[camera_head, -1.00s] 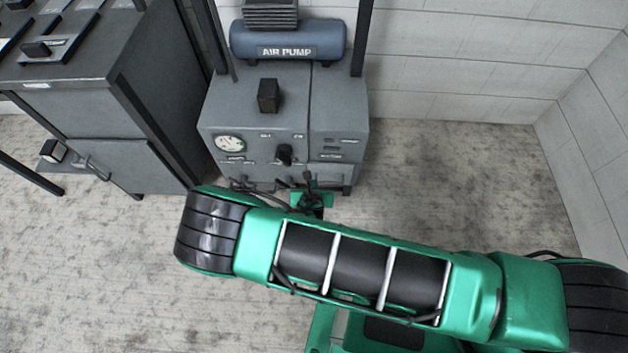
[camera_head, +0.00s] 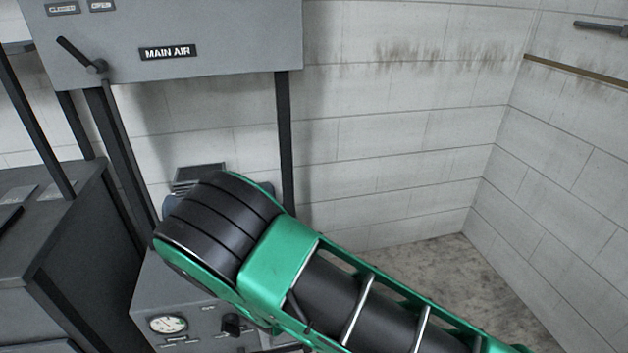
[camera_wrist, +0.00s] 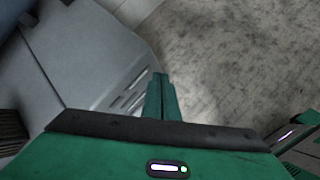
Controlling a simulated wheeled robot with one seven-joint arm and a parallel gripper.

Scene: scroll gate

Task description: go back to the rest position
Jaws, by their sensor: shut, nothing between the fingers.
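My gripper (camera_wrist: 160,95) shows in the wrist view as two green fingers lying together, with nothing between them. Grey cabinet panels fill the left of that view and bare floor lies to the right. In the head view my green and black arm crosses the lower middle, and my gripper is hidden there. The arm covers much of the grey air pump cabinet (camera_head: 160,285) and most of the blue pump tank (camera_head: 168,208).
A grey box labelled MAIN AIR (camera_head: 220,40) hangs above, with a black lever (camera_head: 82,55) at its left. A dark cabinet (camera_head: 75,250) stands at the left. A white block wall (camera_head: 400,150) closes the back and right. Floor (camera_head: 440,265) is clear at the right.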

